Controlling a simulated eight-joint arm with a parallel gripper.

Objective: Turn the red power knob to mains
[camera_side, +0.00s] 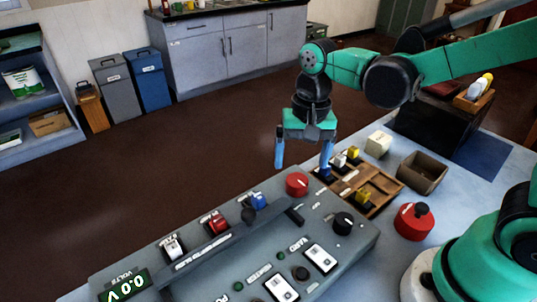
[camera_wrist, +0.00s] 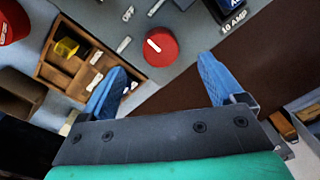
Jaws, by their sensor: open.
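The red power knob (camera_side: 297,183) is a round cap at the far end of the grey control panel (camera_side: 200,262). In the wrist view the knob (camera_wrist: 163,52) has a short white pointer line slanting to the upper left. An "OFF" label and white marks are beside it; I cannot make out a mains label. My gripper (camera_side: 302,173) is open and empty, pointing down, with two blue fingers. In the wrist view the knob lies just beyond the gap between the fingertips (camera_wrist: 163,66), apart from both.
A wooden tray (camera_side: 388,186) with yellow and white pieces is right of the knob, close to one finger. A black knob (camera_side: 344,222), coloured rocker switches and a 0.0 V display (camera_side: 124,286) are on the panel. A brown box (camera_side: 422,172) and red-and-black button (camera_side: 414,221) are further right.

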